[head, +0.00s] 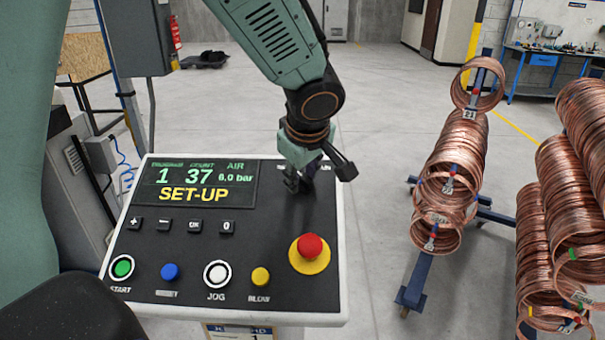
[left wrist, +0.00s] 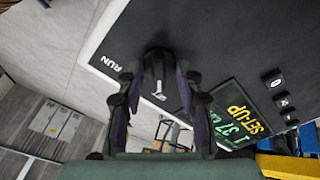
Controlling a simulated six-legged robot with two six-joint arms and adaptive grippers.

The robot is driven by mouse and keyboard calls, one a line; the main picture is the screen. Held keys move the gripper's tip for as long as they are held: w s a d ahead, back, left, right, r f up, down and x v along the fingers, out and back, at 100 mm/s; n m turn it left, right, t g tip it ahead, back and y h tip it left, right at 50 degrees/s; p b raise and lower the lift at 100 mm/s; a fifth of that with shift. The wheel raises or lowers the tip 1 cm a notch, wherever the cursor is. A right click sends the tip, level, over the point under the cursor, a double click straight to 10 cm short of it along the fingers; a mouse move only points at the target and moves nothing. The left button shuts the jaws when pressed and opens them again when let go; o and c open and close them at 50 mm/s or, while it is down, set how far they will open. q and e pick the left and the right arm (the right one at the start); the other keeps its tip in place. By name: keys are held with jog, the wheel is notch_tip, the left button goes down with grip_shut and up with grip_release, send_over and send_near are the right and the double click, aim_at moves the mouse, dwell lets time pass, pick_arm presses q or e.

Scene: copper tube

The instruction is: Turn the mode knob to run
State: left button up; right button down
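A control panel (head: 270,230) with a dark face stands before me, its display (head: 200,184) reading SET-UP. The dark mode knob (left wrist: 157,66) is at the panel's upper right. It shows in the left wrist view with a pale mark, and the RUN label (left wrist: 110,63) is to its left there. My left gripper (head: 304,183) is down at that corner and hides most of the knob in the head view. In the left wrist view its fingers (left wrist: 162,86) stand apart, one on each side of the knob; contact is not clear. My right gripper is not in view.
A red emergency button (head: 310,246) sits below the gripper. Green, blue, white and yellow buttons line the panel's front, with small keys above them. Copper coils (head: 450,170) on a blue-footed stand are to the right, with more coils (head: 545,240) beyond.

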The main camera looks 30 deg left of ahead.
pick_arm(q)
jog(key=shift+d, duration=0.15)
jog(key=shift+c, duration=0.2)
jog(key=shift+c, duration=0.7)
grip_shut()
jog(key=shift+w, duration=0.1)
